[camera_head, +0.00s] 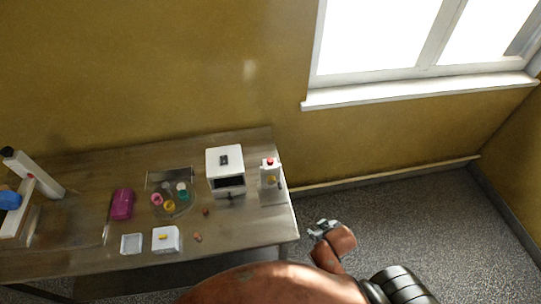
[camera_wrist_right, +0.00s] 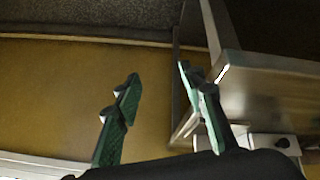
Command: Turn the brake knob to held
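A white control box (camera_head: 267,186) stands at the right end of the table, with a red button (camera_head: 269,162) on top and a small yellow knob (camera_head: 272,179) on its front. A dark part shows at its right side. I cannot tell which of these is the brake knob, nor its setting. My right gripper (camera_head: 322,230) is beyond the table's right edge, below and right of the box, touching nothing. In the right wrist view its green fingers (camera_wrist_right: 159,76) are spread and empty. My left gripper is not in view.
The table (camera_head: 75,260) also holds a white machine (camera_head: 225,160), a tray (camera_head: 154,179) with several coloured pieces, a magenta object (camera_head: 122,204), a white dish (camera_head: 131,244) and a white box (camera_head: 165,246) with a yellow part. The floor (camera_head: 410,215) right of the table is clear.

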